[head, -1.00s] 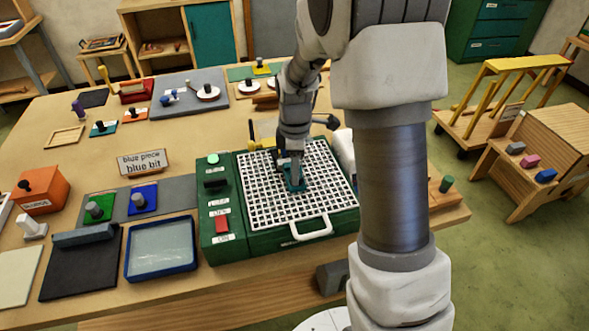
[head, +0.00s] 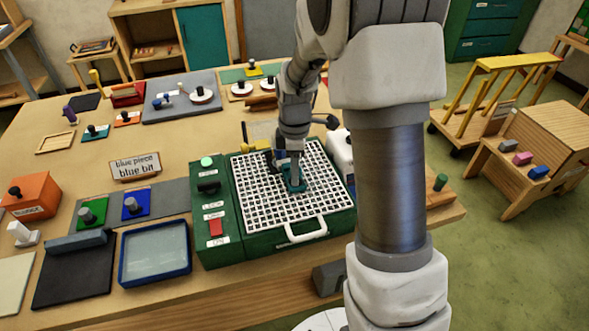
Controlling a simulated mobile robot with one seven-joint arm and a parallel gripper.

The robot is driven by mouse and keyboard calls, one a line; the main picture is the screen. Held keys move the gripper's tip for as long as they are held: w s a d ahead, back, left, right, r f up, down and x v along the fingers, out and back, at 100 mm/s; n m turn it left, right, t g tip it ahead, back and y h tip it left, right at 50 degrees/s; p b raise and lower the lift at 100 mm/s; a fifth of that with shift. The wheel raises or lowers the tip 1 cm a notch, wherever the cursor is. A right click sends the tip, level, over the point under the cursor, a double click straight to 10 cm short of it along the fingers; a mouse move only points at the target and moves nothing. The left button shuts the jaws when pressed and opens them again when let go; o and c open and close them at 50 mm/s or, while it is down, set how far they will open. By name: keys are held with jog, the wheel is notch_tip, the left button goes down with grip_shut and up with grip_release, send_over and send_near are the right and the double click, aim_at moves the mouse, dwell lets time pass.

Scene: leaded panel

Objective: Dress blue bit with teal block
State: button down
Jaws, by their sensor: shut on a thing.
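The green grinder (head: 222,243) with a white grid top stands at the front middle of the table. My gripper (head: 294,183) points down over the grid and is shut on the teal block (head: 296,188), low at the grid surface. Whether the block touches the grid is hard to tell. A sign (head: 135,167) reads "blue piece" and "blue bit".
Left of the grinder are a blue-rimmed tray (head: 122,256), a blue piece with a knob (head: 136,205), a green piece with a knob (head: 92,213) and a dark mat (head: 72,275). A white container (head: 341,152) stands close right of the grid. Open table lies behind the sign.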

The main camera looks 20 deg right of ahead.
jog(key=shift+s, duration=1.05)
jog(key=s+r+p, duration=0.2)
jog(key=r, duration=0.1)
jog(key=s+r, duration=0.1)
jog(key=r, duration=0.1)
jog(key=shift+p, duration=0.4)
